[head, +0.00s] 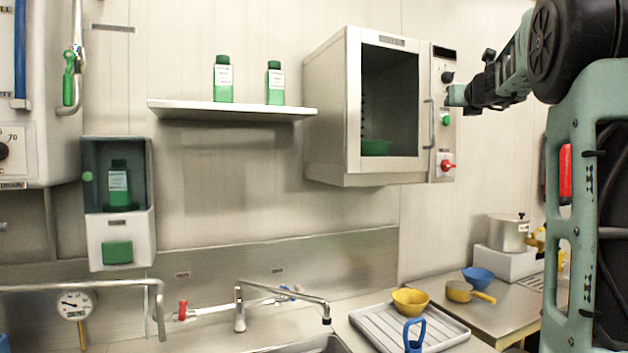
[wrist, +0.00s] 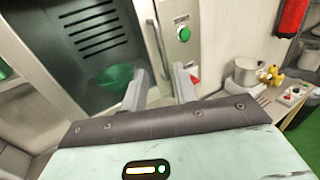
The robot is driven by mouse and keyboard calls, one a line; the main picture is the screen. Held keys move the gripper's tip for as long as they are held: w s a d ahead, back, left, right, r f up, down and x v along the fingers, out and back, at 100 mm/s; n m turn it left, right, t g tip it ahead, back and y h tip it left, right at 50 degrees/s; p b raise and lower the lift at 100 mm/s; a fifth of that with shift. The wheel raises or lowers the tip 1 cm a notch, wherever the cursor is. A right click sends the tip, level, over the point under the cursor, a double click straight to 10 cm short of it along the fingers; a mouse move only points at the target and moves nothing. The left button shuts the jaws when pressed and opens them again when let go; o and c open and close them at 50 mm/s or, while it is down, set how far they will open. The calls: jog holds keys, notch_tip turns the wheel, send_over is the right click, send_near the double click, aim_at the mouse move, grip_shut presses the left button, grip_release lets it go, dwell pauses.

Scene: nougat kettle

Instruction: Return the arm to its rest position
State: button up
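My gripper (head: 452,95) is up in front of the right side of the wall oven (head: 322,115), by its control panel. In the wrist view my gripper (wrist: 160,85) has its two fingers apart with nothing held between them. The oven's upright door handle (wrist: 158,45) appears beyond and between the fingertips there. In the head view the handle (head: 430,110) is just left of the gripper. The oven door looks shut, and a green bowl (head: 377,147) shows behind its window. My arm reaches in from the right of the head view.
A shelf (head: 230,113) with two green bottles is left of the oven. Below are a faucet (head: 240,310), a grey tray (head: 440,335) with a yellow bowl (head: 410,301), a blue bowl (head: 478,277), a yellow pan (head: 460,291) and a steel pot (head: 507,232). A red knob (head: 447,166) protrudes from the oven panel.

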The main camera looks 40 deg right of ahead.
jog(key=w+a+f+n+y, duration=0.5)
jog(key=w+a+f+n, duration=0.4)
jog(key=a, duration=0.3)
jog(key=w+a+f+n+g+y+b, duration=0.1)
jog(key=w+a+f+n+y, duration=0.15)
jog(key=a+f+n, duration=0.55)
jog(key=w+a+f+n+g+y, duration=0.15)
jog(key=a+f+y, duration=0.25)
jog(key=a, duration=0.8)
jog(key=w+a+f+n+g+y+b, duration=0.1)
jog(key=a+f+n+y, duration=0.2)
jog(key=a+f+n, duration=0.55)
jog(key=s+a+f+n+g, duration=0.2)
jog(key=s+a+f+n, duration=0.25)
jog(key=a, duration=0.25)
jog(key=s+a+f+n+g+y+b, duration=0.1)
jog(key=s+a+f+n+g, duration=0.25)
jog(key=s+a, duration=0.35)
jog(key=s+a+f+n+g, duration=0.25)
jog(key=s+a+f, duration=0.2)
jog(key=a, duration=0.35)
jog(key=s+f+n+g+h, duration=0.1)
jog(key=s+f+n, duration=0.4)
jog(key=s+n, duration=0.2)
jog(key=s+a+f+n+g+h, duration=0.1)
jog(key=s+f+n, duration=0.4)
jog(key=s, duration=0.5)
jog(key=shift+n+h+b, duration=0.4)
jog(key=shift+n+h, duration=0.35)
jog(key=shift+n, duration=0.3)
